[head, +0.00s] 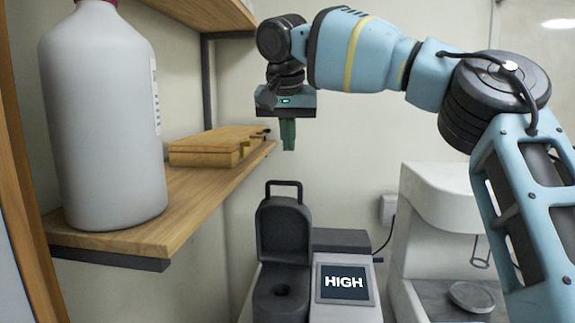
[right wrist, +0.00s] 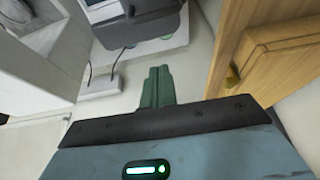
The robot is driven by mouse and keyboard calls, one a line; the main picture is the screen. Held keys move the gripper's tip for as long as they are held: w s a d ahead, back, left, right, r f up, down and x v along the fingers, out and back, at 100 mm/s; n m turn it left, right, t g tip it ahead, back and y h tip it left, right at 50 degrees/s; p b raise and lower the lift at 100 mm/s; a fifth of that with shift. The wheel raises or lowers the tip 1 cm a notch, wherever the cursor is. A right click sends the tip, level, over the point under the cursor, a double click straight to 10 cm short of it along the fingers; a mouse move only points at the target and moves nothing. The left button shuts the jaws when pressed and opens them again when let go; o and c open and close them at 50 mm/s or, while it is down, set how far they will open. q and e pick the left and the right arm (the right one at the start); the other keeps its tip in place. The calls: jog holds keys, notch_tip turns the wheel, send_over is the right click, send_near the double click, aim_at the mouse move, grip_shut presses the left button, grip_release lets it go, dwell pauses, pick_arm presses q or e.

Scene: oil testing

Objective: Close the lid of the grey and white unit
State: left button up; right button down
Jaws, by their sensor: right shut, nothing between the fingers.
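The grey and white unit (head: 345,312) stands low in the middle of the head view, with a screen reading HIGH (head: 346,284). Its dark lid (head: 283,228) is up, with a loop handle (head: 284,184) at the top, and the dark well (head: 281,291) below it is exposed. My right gripper (head: 288,148) points down above the lid, apart from it, with its green fingers shut and empty. In the right wrist view the fingers (right wrist: 158,80) are together, and part of the unit (right wrist: 135,25) shows beyond them. My left gripper is not in view.
A wooden shelf (head: 190,200) at the left holds a large white bottle (head: 100,120) and a wooden case (head: 215,146). A white machine (head: 440,200) with a small round dish (head: 471,296) stands at the right. The space between gripper and lid looks clear.

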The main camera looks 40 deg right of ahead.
aim_at(287, 199)
jog(key=f, duration=0.2)
jog(key=f+p, duration=0.1)
jog(key=f, duration=0.1)
jog(key=shift+s+a, duration=0.35)
jog(key=shift+a, duration=0.05)
jog(key=shift+s+a+f, duration=0.15)
jog(key=shift+a+f, duration=0.1)
jog(key=shift+s+a+f, duration=0.1)
jog(key=shift+a+f, duration=0.05)
jog(key=shift+f, duration=0.2)
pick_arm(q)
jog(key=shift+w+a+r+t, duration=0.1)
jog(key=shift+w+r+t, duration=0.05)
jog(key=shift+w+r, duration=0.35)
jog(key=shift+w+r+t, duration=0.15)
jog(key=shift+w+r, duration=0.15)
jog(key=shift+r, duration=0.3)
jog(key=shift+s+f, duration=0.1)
